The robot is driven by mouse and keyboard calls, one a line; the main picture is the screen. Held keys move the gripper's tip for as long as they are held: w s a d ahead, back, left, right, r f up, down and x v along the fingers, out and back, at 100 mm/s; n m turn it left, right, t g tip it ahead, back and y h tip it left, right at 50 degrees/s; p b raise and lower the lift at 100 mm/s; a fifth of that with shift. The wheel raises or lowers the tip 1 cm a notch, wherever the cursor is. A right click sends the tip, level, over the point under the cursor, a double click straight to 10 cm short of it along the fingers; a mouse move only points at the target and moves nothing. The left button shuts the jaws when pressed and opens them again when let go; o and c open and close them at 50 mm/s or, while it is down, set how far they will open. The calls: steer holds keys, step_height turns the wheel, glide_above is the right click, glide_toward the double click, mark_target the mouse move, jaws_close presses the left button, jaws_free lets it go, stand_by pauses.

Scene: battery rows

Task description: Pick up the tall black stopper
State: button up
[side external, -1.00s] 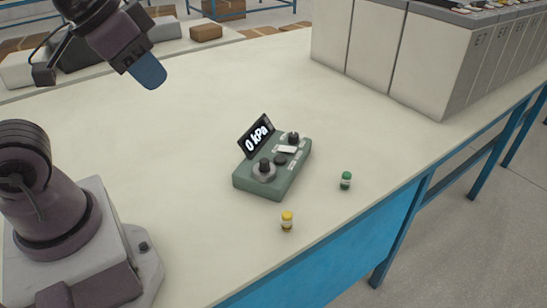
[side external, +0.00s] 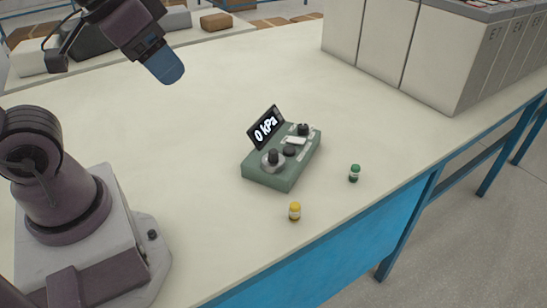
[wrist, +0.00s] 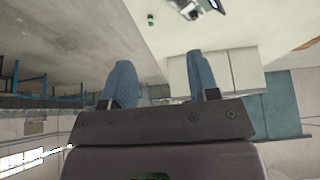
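A green box-shaped device (side external: 283,172) with a tilted black display reading "0 kPa" (side external: 267,128) stands mid-table. On its top, one upright black stopper (side external: 273,156) sits in a grey ring at the near end. Another black stopper (side external: 303,129) stands at the far end, with a low black knob (side external: 290,151) between. I cannot tell surely which stopper is taller. My gripper (side external: 168,68) is high above the table, left of the device and well apart from it. In the wrist view its blue fingers (wrist: 161,82) are spread with nothing held between them. The device (wrist: 200,6) is cut off there.
A yellow-capped vial (side external: 294,212) stands in front of the device, near the table edge. A green-capped vial (side external: 354,173) stands to its right. Large pale cabinets (side external: 432,55) line the back right. The table left of the device is clear.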

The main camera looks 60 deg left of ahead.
steer(key=m+g, duration=0.6)
steer(key=m, duration=1.5)
glide_toward(274, 151)
step_height(274, 151, down, 10)
steer(key=shift+s+r, duration=0.1)
steer(key=shift+s, duration=0.05)
steer(key=c, duration=1)
